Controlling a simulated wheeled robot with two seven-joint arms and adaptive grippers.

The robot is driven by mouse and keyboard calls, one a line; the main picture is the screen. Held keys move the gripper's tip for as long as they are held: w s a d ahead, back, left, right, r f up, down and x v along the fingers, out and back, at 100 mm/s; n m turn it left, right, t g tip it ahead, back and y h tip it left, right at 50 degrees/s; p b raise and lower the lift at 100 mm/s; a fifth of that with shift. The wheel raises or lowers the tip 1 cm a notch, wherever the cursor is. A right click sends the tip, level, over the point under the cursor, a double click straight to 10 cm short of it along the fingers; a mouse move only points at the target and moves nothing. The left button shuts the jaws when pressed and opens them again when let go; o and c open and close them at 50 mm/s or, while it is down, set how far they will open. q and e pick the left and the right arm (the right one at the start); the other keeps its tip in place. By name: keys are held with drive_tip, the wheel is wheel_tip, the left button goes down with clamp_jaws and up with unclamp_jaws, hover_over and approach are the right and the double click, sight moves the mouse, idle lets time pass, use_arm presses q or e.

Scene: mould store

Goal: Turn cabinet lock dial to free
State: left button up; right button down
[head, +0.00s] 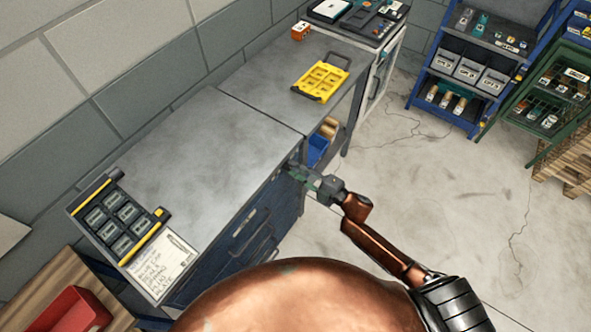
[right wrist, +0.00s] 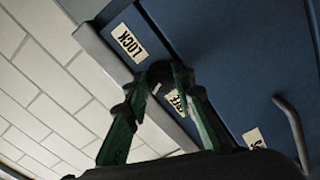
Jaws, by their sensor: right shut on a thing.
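The blue cabinet (head: 235,238) stands under a grey worktop, and its front also shows in the right wrist view (right wrist: 235,60). My right gripper (head: 296,172) is at the cabinet's upper front, near the far corner. In the right wrist view its green fingers (right wrist: 162,80) are shut on the dark lock dial (right wrist: 159,70). A LOCK label (right wrist: 128,44) is beside the dial. A second label (right wrist: 176,101), partly hidden by a finger, is on the other side. The dial's pointer direction cannot be made out. My left gripper is not in view.
A cabinet handle (right wrist: 290,125) is right of the fingers in the right wrist view. On the worktop (head: 190,140) are a black and yellow case (head: 103,183) and a written sheet (head: 158,263). A yellow tray (head: 322,78) lies farther back. Open floor (head: 440,200) lies to the right.

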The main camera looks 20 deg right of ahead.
drive_tip(key=shift+n+b, duration=0.5)
drive_tip(key=shift+n, duration=1.7)
drive_tip(key=c, duration=1.6)
unclamp_jaws()
drive_tip(key=v, duration=1.2)
